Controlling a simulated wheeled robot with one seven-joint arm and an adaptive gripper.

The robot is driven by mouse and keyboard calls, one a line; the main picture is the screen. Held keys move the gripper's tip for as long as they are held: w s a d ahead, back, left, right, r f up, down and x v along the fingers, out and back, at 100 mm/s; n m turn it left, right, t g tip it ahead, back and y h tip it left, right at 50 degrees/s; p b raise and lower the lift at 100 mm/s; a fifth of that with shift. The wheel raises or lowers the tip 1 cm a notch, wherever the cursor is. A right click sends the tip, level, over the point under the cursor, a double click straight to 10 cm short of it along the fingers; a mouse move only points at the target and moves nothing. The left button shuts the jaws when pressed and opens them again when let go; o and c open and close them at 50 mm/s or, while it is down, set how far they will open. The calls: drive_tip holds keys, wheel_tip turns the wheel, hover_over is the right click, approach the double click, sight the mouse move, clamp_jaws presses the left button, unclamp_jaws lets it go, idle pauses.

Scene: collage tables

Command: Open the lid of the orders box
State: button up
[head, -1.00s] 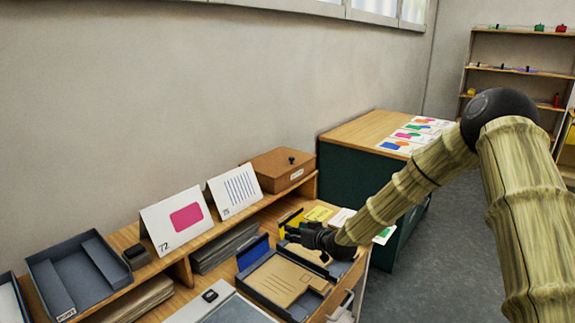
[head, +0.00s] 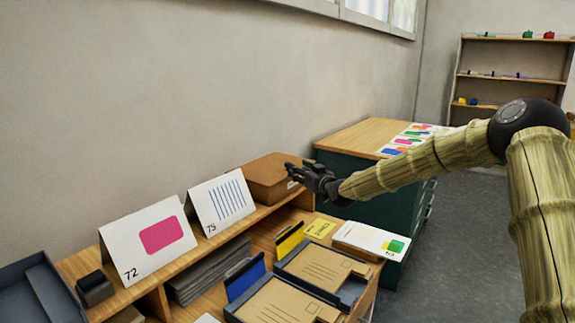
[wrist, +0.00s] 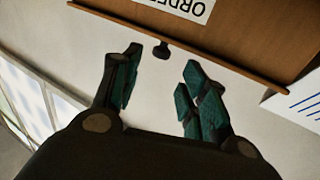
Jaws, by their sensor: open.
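The orders box (head: 265,178) is a brown wooden box at the right end of the raised shelf, its lid lying shut. In the wrist view the box (wrist: 245,35) shows upside down with its white label (wrist: 190,8). A small dark knob (wrist: 161,50) sticks out at the lid's edge. My gripper (head: 291,172) is at the box's right front side in the head view. In the wrist view my gripper (wrist: 162,70) is open and empty, its fingertips spread either side of the knob but seemingly short of it. The knob is hidden in the head view.
Two standing cards, a pink-shape card (head: 150,240) and a striped card (head: 222,203), stand left of the box. Below are trays with brown envelopes (head: 320,265), a yellow divider (head: 290,240) and a white packet (head: 370,240). A green cabinet (head: 345,170) stands beyond.

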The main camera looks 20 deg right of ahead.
drive_tip(key=x, duration=0.8)
drive_tip(key=shift+w+f+p, duration=0.1)
drive_tip(key=shift+f+p, duration=0.05)
drive_tip(key=shift+p, duration=0.25)
clamp_jaws()
